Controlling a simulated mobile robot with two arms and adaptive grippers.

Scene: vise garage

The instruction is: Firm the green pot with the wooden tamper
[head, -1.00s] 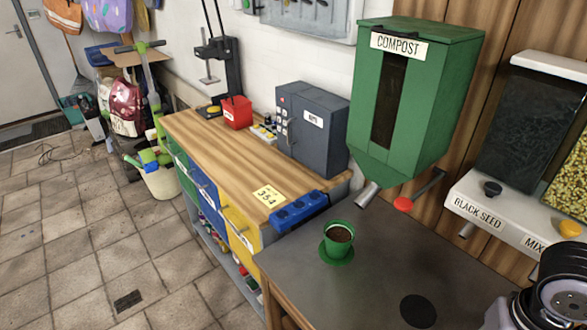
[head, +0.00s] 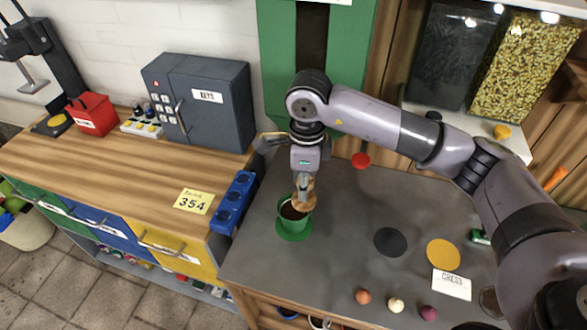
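The green pot (head: 291,217) stands on a green saucer (head: 294,236) on the grey bench, with dark soil showing at its left inside. My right gripper (head: 304,182) points down over the pot and is shut on the wooden tamper (head: 304,198). The tamper is at the right part of the pot's mouth. Its lower end is partly hidden, and I cannot tell whether it touches the soil. My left gripper is not in view.
A black disc (head: 390,242), a yellow disc (head: 443,254) and a CRESS card (head: 451,284) lie on the bench to the right. Several small balls lie near the front edge. A blue holder (head: 234,203) stands left of the pot. The compost bin (head: 275,75) rises behind.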

